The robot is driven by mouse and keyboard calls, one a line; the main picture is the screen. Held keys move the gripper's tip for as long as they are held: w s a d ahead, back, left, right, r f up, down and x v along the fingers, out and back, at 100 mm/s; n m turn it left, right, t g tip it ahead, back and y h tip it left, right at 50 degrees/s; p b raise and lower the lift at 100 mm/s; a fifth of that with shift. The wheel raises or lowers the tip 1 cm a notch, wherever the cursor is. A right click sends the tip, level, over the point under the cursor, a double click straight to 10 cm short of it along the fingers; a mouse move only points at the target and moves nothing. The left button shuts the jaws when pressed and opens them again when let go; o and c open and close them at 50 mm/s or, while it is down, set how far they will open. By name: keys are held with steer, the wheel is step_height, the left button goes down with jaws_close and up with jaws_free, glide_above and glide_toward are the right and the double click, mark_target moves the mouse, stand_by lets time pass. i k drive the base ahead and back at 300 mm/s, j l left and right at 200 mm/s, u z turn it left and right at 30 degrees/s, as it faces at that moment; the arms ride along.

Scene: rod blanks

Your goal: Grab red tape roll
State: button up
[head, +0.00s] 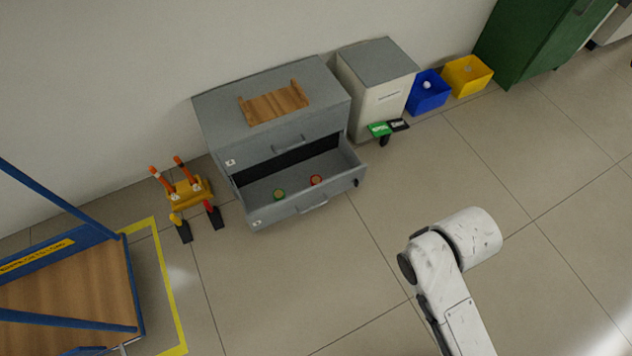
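A small red roll (316,180), which looks like the red tape roll, lies in the open lower drawer (258,192) of a grey cabinet (222,112). A small green roll (279,194) lies to its left in the same drawer. My white arm (455,290) reaches in at the lower right, well apart from the cabinet. My gripper does not show in the head view.
A wooden tray (274,103) sits on the cabinet. A grey-white bin unit (376,95), a blue box (428,93) and a yellow box (467,77) stand to the right. A yellow-orange stand (188,194) and blue-framed cart (125,268) are left. Floor before the drawer is clear.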

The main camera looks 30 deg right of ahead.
mark_target(315, 179)
steer(key=i+l+u, duration=0.1)
steer(key=u, duration=0.25)
steer(key=i+l+u, duration=0.1)
steer(key=u, duration=0.2)
steer(key=i+l+u, duration=0.15)
steer(key=l, duration=0.35)
steer(key=i+l+u, duration=0.1)
steer(key=l, duration=0.45)
steer(key=i+l+u, duration=0.15)
steer(key=l, duration=0.4)
steer(key=i+l+u, duration=0.15)
steer(key=l, duration=1)
steer(key=i+l, duration=0.15)
steer(key=l, duration=0.45)
